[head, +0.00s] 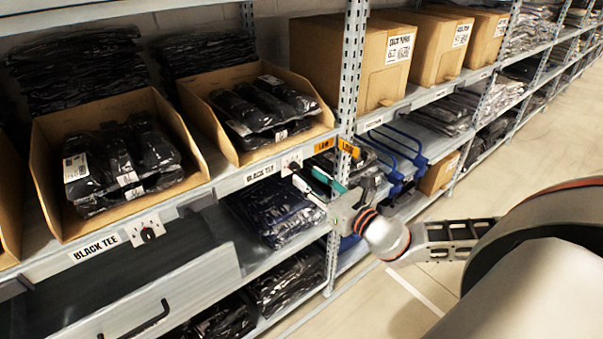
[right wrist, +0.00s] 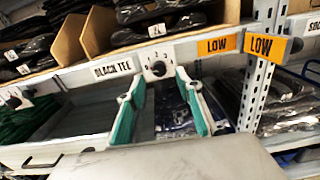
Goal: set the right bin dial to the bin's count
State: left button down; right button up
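The right bin (head: 215,142) is an open cardboard bin on the shelf, holding black bagged garments (head: 264,104). Its dial (right wrist: 158,69) is a dark round knob on a white plate with small figures, right of a BLACK TEE label (right wrist: 113,69). The pointer's setting is too small to read. My right gripper (right wrist: 158,82) has teal-padded fingers, spread apart and empty. Its fingertips are either side of the knob in the right wrist view; contact cannot be told. In the head view the gripper (head: 309,181) partly hides the dial plate (head: 291,162). My left gripper is out of view.
A left bin (head: 48,180) has its own dial (head: 148,233). Yellow LOW tags (head: 346,147) stick out by the shelf post (head: 352,60), right of the dial. Below are bagged garments (head: 268,211) and a grey drawer (head: 190,285). The aisle floor is clear.

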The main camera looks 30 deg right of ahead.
aim_at(297, 170)
jog(key=shift+w+a, duration=0.2)
jog(key=shift+w, duration=1.7)
grip_shut()
